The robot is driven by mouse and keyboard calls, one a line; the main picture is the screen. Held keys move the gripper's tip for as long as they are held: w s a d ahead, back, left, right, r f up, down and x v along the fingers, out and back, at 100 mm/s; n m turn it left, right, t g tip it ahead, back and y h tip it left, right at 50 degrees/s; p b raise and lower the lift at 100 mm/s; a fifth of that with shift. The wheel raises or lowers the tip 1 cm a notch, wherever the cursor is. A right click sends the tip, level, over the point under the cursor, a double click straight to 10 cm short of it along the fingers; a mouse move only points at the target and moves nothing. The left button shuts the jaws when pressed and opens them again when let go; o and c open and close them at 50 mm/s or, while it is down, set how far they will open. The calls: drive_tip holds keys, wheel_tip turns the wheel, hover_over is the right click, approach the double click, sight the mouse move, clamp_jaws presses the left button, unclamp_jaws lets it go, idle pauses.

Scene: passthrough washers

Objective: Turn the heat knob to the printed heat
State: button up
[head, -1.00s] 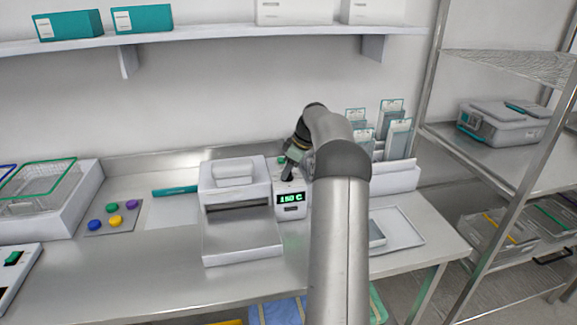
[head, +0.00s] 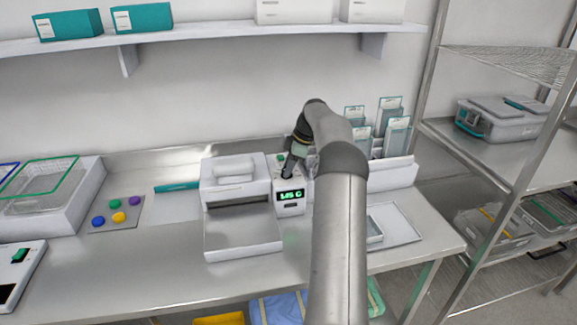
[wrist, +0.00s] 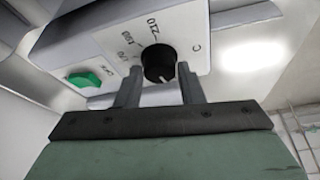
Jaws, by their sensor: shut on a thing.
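The black heat knob (wrist: 158,62) sits on the pale front of the sealer's control box, with a white pointer mark and a printed dial around it. My gripper (wrist: 159,69) has a finger on each side of the knob and is shut on it. In the head view, a green lit display (head: 290,196) on the control box shows a three-digit value ending in C, seemingly 185 or 145. The knob is mostly hidden there by my gripper.
A green switch (wrist: 84,78) sits beside the dial. The white sealer body (head: 240,250) stands left of the control box. Teal-edged pouches (head: 397,137) stand in a rack to the right, near a shallow tray (head: 398,225).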

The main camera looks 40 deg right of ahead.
drive_tip(key=shift+f, duration=0.2)
drive_tip(key=o, duration=1)
drive_tip(key=shift+r, duration=0.1)
drive_tip(key=p+v, duration=0.4)
drive_tip(key=v, duration=1.3)
drive_tip(key=shift+s+r, duration=0.1)
drive_tip(key=shift+r, duration=0.1)
